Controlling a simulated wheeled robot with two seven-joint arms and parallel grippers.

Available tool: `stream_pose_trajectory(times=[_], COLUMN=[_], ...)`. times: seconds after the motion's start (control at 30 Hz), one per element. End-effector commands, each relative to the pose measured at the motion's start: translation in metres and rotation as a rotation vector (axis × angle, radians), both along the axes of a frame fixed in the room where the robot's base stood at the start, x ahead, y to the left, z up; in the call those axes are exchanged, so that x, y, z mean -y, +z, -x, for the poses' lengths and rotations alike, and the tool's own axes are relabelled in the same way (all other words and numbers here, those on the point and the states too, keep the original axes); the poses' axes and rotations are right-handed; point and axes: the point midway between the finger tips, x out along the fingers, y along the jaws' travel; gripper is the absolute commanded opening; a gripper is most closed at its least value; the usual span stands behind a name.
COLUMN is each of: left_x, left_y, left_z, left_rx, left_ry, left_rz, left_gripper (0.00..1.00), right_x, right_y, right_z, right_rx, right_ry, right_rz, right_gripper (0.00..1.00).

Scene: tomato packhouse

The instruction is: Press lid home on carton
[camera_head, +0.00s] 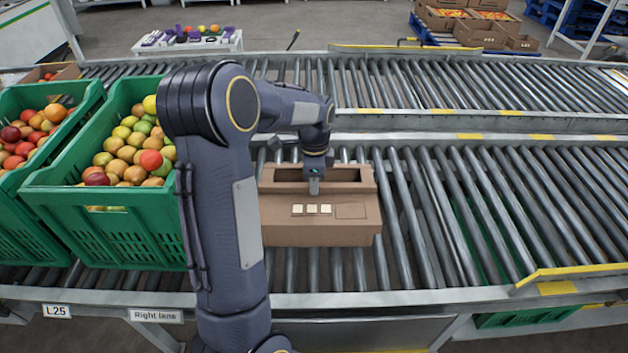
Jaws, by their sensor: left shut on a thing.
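A brown cardboard carton (320,227) stands on the near roller conveyor, with several pale square labels on its front. Its brown lid (350,187) is at the top, with a dark slot-like opening behind its front edge. My left gripper (314,188) points down at the middle of the lid's front edge and is shut on it. The fingertips are small here and partly hidden by the wrist. I cannot tell whether the lid sits fully flush on the carton. My right gripper is not in view.
Green crates of tomatoes (105,222) stand at the left, close to my arm. The near rollers (480,210) right of the carton are clear. A yellow-marked rail (575,270) edges the right front. A second conveyor (450,85) runs behind.

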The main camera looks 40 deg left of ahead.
Motion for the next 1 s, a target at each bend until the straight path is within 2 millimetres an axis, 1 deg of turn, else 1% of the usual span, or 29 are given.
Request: stream_pose_trajectory(times=[0.43,0.47,0.6,0.63,0.8,0.83,0.93,1.0], left_x=[0.0,0.0,0.0,0.0,0.0,0.0001,0.0001,0.0], left_y=[-0.0059,-0.0053,-0.0051,-0.0051,-0.0051,-0.0052,-0.0052,-0.0052], left_z=[0.0,0.0,0.0,0.0,0.0,0.0001,0.0001,0.0], left_rx=[0.0,0.0,0.0,0.0,0.0,0.0,0.0,0.0], left_ry=[0.0,0.0,0.0,0.0,0.0,0.0,0.0,0.0], left_rz=[0.0,0.0,0.0,0.0,0.0,0.0,0.0,0.0], left_gripper=[0.0,0.21,0.4,0.43,0.43,0.42,0.28,0.28], right_x=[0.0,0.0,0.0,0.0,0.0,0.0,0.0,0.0], right_y=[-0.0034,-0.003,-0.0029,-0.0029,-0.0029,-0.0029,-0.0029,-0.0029], right_z=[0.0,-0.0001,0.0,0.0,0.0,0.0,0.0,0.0], right_rx=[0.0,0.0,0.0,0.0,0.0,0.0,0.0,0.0], right_ry=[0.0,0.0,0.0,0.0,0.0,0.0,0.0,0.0], right_rz=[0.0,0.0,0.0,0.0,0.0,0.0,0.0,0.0], right_gripper=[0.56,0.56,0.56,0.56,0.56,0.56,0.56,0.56])
